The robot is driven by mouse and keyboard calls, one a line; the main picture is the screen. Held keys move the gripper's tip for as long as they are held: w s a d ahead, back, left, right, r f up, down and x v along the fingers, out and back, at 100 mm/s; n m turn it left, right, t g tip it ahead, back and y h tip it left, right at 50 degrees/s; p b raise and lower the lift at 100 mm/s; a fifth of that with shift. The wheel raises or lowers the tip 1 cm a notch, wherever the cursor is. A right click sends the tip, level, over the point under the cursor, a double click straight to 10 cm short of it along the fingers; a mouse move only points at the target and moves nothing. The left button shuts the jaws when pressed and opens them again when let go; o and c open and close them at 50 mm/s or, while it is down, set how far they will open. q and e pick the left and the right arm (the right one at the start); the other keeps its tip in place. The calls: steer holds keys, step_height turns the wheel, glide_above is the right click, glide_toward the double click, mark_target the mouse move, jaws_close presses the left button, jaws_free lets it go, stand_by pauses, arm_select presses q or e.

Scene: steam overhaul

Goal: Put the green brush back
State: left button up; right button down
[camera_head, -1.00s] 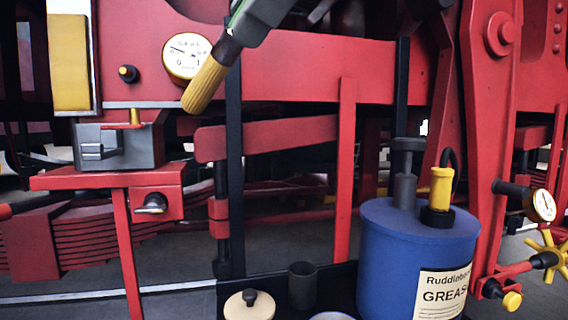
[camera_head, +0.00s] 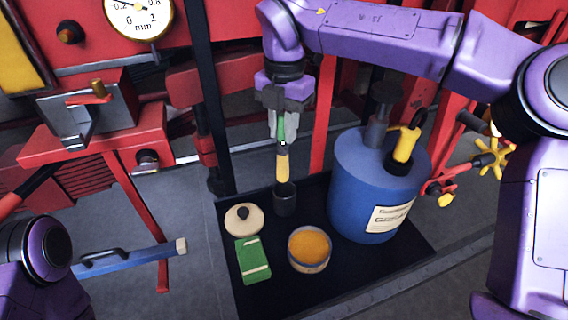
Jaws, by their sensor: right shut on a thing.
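My right gripper (camera_head: 281,115) is shut on the green brush (camera_head: 283,160) by its green handle. The brush hangs nearly upright with its yellow bristles down. A dark cup (camera_head: 284,203) on the black mat (camera_head: 335,282) is directly under the bristles. The bristle tips are at the cup's rim; I cannot tell whether they are inside it. The left arm shows at the lower left, but its gripper is out of view.
A blue grease drum (camera_head: 350,190) stands right of the cup. In front are a tin of orange grease (camera_head: 309,249), a pale lid (camera_head: 243,218) and a green pad (camera_head: 253,260). A blue bar (camera_head: 128,258) is at left. Red machinery with a dial gauge (camera_head: 138,15) rises behind.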

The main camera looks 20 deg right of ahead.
mark_target(285, 160)
step_height(285, 160, down, 11)
steer(key=shift+s+d+r+p, duration=0.1)
steer(key=shift+d+r+p, duration=0.1)
steer(key=shift+p, duration=0.45)
steer(key=shift+a, duration=0.1)
steer(key=c, duration=1)
jaws_free()
step_height(285, 160, up, 12)
steer(key=shift+r+b, duration=0.1)
steer(key=shift+b, duration=0.5)
